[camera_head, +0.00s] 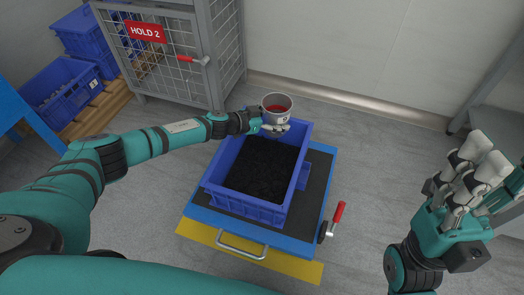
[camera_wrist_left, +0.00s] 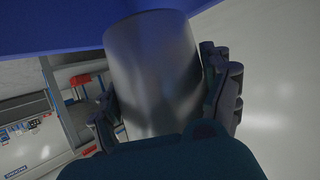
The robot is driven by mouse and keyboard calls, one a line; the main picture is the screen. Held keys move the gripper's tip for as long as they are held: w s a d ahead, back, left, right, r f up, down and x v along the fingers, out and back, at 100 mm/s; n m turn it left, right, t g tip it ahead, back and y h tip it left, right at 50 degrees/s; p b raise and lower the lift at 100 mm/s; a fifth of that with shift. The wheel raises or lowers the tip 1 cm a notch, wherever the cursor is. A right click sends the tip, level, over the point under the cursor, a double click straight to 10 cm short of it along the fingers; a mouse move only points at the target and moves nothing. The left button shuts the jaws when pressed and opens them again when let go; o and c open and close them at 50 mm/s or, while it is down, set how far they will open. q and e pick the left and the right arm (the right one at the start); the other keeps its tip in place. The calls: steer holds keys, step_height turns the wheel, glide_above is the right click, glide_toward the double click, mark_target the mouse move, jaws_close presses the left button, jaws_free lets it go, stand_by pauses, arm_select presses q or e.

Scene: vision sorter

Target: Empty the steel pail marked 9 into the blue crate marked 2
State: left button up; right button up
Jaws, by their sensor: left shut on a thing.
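The steel pail (camera_head: 283,119) is in my left gripper (camera_head: 270,128), above the far end of the blue crate. It looks about upright, its mouth facing up, with something red inside. A small pale mark shows on its side, too small to read. The left wrist view shows the pail's bare metal side (camera_wrist_left: 152,65) between the fingers. The blue crate (camera_head: 243,207) has a dark, loose-looking filling or lining; its number cannot be made out. My right gripper (camera_head: 468,180) is at the right, away from the crate, its fingers apart and empty.
A mesh cage (camera_head: 165,60) marked HOLD 2 stands behind left. Blue crates (camera_head: 62,90) sit on a pallet at far left. Floor right of the cart is clear.

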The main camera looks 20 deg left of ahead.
arm_select(q)
steer(key=w+a+m+g+h, duration=0.1)
steer(key=w+a, duration=0.1)
steer(key=a, duration=0.9)
steer(key=shift+m, duration=0.3)
